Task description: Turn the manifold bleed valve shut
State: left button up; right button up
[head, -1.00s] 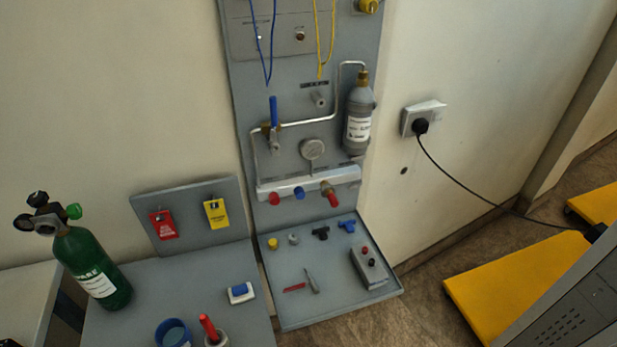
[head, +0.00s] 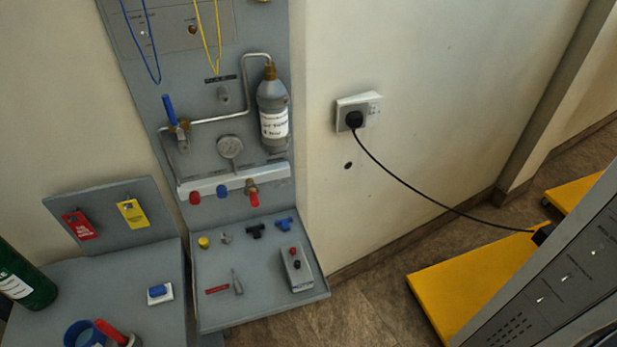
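A pale manifold bar (head: 212,184) runs across the lower part of the grey wall panel. A red knob (head: 195,198) and a blue knob (head: 222,191) sit at its left and middle. A brass fitting with a red handle (head: 254,199) is at its right; the handle points downward. No readable label shows which of these is the bleed valve. A valve with an upright blue lever (head: 170,110) sits on the pipe above the bar's left end. Neither of my grippers is in view.
A round gauge (head: 230,147) and a grey cylinder (head: 273,100) are above the manifold. A tray (head: 262,316) with small fittings and a switch box (head: 297,268) juts out below. A yellow base (head: 470,285) and black cord (head: 420,192) lie right.

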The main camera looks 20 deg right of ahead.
aim_at(282, 183)
jog(key=i+l, duration=0.65)
jog(key=l, duration=0.3)
jog(key=k+u, duration=0.05)
